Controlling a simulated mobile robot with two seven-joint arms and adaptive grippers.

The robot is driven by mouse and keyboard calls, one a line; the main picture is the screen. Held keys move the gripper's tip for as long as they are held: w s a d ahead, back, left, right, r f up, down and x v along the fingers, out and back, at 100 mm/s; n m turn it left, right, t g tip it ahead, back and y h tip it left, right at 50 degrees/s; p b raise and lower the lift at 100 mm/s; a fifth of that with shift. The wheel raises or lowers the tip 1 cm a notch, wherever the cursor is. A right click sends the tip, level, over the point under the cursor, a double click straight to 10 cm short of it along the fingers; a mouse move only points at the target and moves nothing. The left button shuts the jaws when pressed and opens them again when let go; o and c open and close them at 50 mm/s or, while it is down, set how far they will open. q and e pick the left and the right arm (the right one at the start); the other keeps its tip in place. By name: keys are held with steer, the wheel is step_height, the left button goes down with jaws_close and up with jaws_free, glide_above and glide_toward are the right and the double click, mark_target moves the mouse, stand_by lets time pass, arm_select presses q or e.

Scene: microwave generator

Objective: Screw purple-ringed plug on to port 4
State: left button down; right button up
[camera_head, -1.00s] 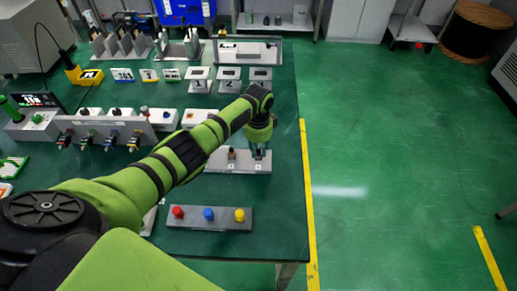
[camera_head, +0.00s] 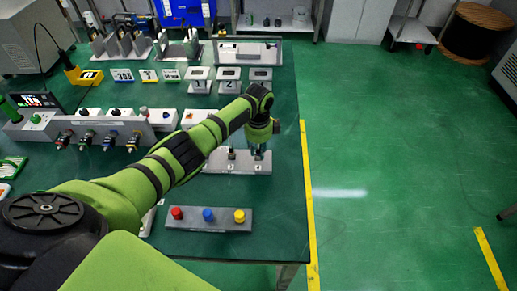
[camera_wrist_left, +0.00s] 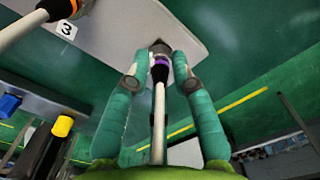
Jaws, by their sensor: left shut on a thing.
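My left gripper (camera_head: 260,150) points down over the right end of the grey port block (camera_head: 216,162) in the head view. In the left wrist view its two teal fingers (camera_wrist_left: 161,85) are shut on the purple-ringed plug (camera_wrist_left: 160,68), one on each side. The plug's white stem runs back between the fingers, and its tip is at or against a dark port at the block's edge. I cannot tell whether it is threaded on. A second plug (camera_wrist_left: 57,10) stands by the label 3 (camera_wrist_left: 66,29). My right gripper is not in view.
A grey bar with red, blue and yellow buttons (camera_head: 208,216) lies in front of the block. Numbered stands (camera_head: 229,80) and a row of panels with several connectors (camera_head: 110,132) are behind and to the left. The table's right edge is close to the gripper.

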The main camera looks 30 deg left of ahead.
arm_select(q)
steer(key=shift+f, duration=0.1)
steer(key=c, duration=1)
jaws_free()
steer(key=shift+c, duration=0.2)
steer(key=shift+r, duration=0.2)
steer(key=shift+r, duration=0.3)
step_height(320, 180, up, 11)
